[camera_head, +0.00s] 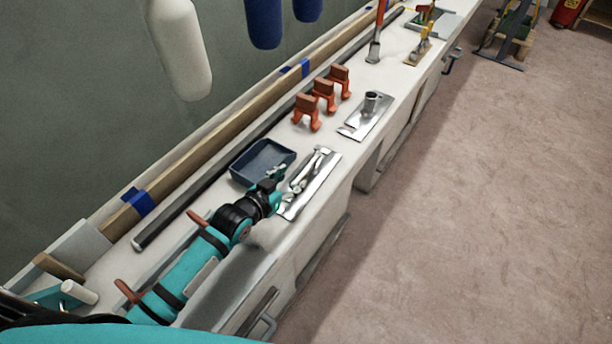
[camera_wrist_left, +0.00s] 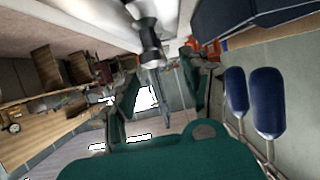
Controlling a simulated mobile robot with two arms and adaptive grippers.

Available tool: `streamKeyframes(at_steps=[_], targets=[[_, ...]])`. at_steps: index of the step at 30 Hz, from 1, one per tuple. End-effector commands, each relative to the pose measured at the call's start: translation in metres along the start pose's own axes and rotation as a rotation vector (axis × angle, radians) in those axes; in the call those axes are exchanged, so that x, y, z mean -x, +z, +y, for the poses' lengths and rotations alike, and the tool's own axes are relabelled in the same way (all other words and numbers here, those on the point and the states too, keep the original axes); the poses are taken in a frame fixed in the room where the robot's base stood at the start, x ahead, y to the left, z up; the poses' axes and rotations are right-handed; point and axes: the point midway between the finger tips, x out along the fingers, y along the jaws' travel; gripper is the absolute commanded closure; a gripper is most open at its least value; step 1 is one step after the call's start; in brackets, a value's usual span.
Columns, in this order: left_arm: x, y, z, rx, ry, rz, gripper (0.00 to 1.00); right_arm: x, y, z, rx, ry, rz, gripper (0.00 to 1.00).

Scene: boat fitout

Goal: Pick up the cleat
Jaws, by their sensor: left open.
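A shiny silver fitting that looks like the cleat (camera_head: 310,170) lies on a thin metal plate (camera_head: 325,173) on the white bench. My left gripper (camera_head: 274,178) is open and beside the near-left side of this plate, just below the blue tray. In the left wrist view, the open fingers of my left gripper (camera_wrist_left: 160,85) frame a gap, with a dark and silver fitting (camera_wrist_left: 149,35) beyond them near the top. I cannot tell whether the fingers touch anything. My right gripper is not in view.
A dark blue tray (camera_head: 262,160) sits close to the left gripper. Orange clamps (camera_head: 323,95), a second plate with a metal cup (camera_head: 370,105) and a red-handled tool (camera_head: 377,30) stand farther along. Long bars line the wall side. Open floor (camera_head: 480,200) lies right.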

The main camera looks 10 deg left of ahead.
Motion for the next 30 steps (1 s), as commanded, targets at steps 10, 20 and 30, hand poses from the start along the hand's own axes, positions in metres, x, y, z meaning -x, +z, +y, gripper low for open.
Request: streamKeyframes(at_steps=[10, 20, 30], targets=[[-0.034, 0.0, 0.001, 0.0, 0.0, 0.0, 0.52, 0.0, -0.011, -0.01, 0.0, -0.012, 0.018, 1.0], [-0.076, 0.002, 0.005, 0.0, 0.0, 0.0, 0.52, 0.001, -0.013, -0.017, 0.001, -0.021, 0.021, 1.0], [-0.082, 0.002, 0.005, 0.0, 0.0, 0.0, 0.52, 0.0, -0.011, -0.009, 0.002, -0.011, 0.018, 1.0]])
